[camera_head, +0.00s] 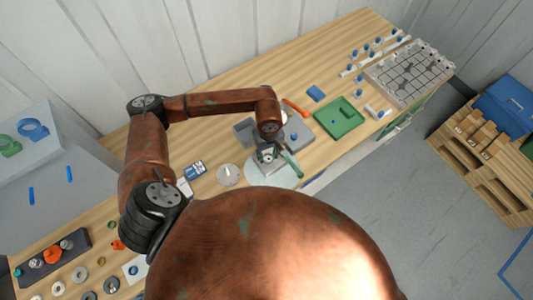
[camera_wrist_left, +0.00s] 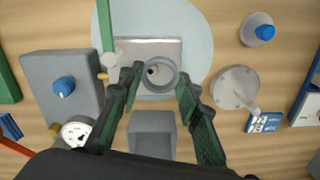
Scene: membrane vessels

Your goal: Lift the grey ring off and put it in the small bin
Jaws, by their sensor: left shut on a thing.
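The grey ring (camera_wrist_left: 160,74) lies between the two fingertips of my left gripper (camera_wrist_left: 160,80) in the left wrist view. The gripper is shut on it, with one finger at each side. A silver-grey plate or block (camera_wrist_left: 150,46) shows beneath the ring on a pale round mat (camera_wrist_left: 195,35). I cannot tell whether the ring touches it. An open grey box (camera_wrist_left: 152,133), which looks like the small bin, stands just below the ring in that view. In the head view my left gripper (camera_head: 270,156) is over the pale mat (camera_head: 277,180), and the ring is not clear. My right gripper is not in view.
A grey block with a blue knob (camera_wrist_left: 62,88) and a gauge (camera_wrist_left: 75,131) stand left of the gripper in the wrist view. A round disc (camera_wrist_left: 236,88) lies right.

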